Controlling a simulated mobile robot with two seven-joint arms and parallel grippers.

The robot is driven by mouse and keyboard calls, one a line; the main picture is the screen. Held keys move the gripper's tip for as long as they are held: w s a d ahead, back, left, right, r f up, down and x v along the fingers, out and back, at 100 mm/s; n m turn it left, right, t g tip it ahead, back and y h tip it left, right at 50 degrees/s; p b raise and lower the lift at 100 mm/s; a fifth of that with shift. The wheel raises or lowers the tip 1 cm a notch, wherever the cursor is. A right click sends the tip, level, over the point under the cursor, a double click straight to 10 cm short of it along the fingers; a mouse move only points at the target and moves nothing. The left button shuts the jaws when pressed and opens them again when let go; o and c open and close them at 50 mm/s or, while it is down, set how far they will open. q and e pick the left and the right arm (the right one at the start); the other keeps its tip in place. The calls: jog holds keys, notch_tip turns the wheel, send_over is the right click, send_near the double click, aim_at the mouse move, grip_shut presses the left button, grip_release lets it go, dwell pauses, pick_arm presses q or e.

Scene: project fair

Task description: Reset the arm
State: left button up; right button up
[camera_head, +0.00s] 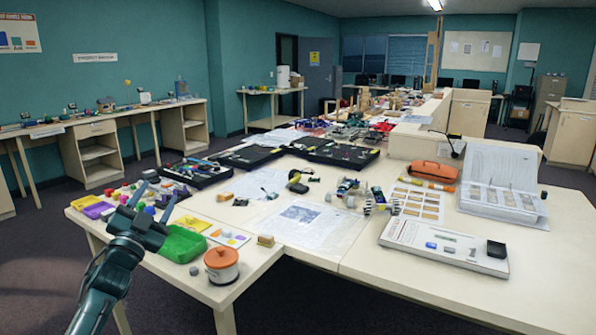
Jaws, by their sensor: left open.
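My left arm comes in from the lower left of the head view. Its gripper (152,212) is open, with its fingers spread and nothing seen between them. My right gripper is not in view.
An orange-and-white pot (221,265) stands near the table's front edge, right of the green tray. A white box (440,245), an open binder (505,185) and an orange case (432,171) lie on the right. Black trays (335,152) lie farther back.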

pick_arm(q)
jog(key=w+a+f+n+g+y, duration=0.2)
jog(key=a+f+n+g+y, duration=0.3)
jog(key=f+n, duration=0.3)
jog(key=s+d+f+m+g+h, duration=0.1)
jog(key=s+d+f, duration=0.25)
jog(key=f, duration=0.35)
jog(key=s+d+f+m+g, duration=0.1)
jog(key=s+d+f, duration=0.25)
jog(key=f, duration=0.25)
jog(key=s+d+f+g+h, duration=0.2)
jog(key=s+d+f, duration=0.5)
jog(key=s+f, duration=0.45)
jog(key=s+d+f+g+h, duration=0.1)
jog(key=s+d, duration=0.3)
jog(key=s, duration=0.6)
jog(key=s+d+f+g, duration=0.2)
jog(key=s+d, duration=0.1)
jog(key=s, duration=0.8)
jog(key=shift+s+d+n+h, duration=0.15)
jog(key=shift+d+n+h, duration=0.15)
jog(key=shift+d+h, duration=0.1)
